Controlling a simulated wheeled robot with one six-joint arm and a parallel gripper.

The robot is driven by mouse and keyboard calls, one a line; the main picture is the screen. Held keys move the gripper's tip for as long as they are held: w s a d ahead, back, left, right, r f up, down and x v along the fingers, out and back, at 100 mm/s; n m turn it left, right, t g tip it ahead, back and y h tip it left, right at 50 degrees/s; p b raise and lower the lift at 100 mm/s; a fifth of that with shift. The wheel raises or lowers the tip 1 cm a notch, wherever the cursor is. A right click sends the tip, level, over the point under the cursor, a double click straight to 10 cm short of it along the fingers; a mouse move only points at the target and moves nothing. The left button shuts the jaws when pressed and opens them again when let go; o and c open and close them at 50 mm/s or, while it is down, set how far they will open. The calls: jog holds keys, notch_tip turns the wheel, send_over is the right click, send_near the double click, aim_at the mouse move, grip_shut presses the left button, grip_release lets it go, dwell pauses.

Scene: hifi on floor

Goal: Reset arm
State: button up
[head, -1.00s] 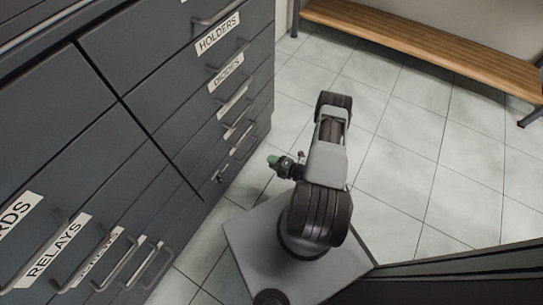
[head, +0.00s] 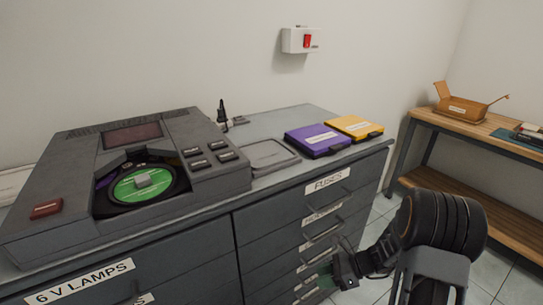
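My arm rises at the lower right of the head view, in front of the dark drawer cabinet (head: 330,215). My gripper (head: 338,272) is at the arm's lower left, pointing toward the drawer fronts. A small patch of green (head: 322,280) shows at its tip. I cannot tell whether this is something held or part of the gripper, and the fingers are too small and dark to read as open or shut.
On the cabinet top are a grey machine (head: 75,165) with a green disc (head: 150,186), a grey tray (head: 268,155), a purple case (head: 318,140) and a yellow case (head: 354,127). A wooden bench (head: 440,122) with an open cardboard box (head: 463,108) stands at right.

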jog(key=s+r+n+t+h+p, duration=0.1)
jog(key=s+r+n+h+p, duration=0.2)
jog(key=r+n, duration=0.4)
jog(key=s+r+n+t+h+p, duration=0.1)
jog(key=s+r+n+h+p, duration=0.2)
jog(key=r, duration=1.3)
jog(key=s+r+n+t+h+p, duration=0.1)
jog(key=s+r+n+h+p, duration=0.3)
jog(key=r+n+p, duration=0.5)
notch_tip(320, 180, up, 3)
jog(key=n+h, duration=0.1)
jog(key=n, duration=0.2)
jog(key=shift+d+h, duration=0.35)
jog(key=shift+h, duration=0.05)
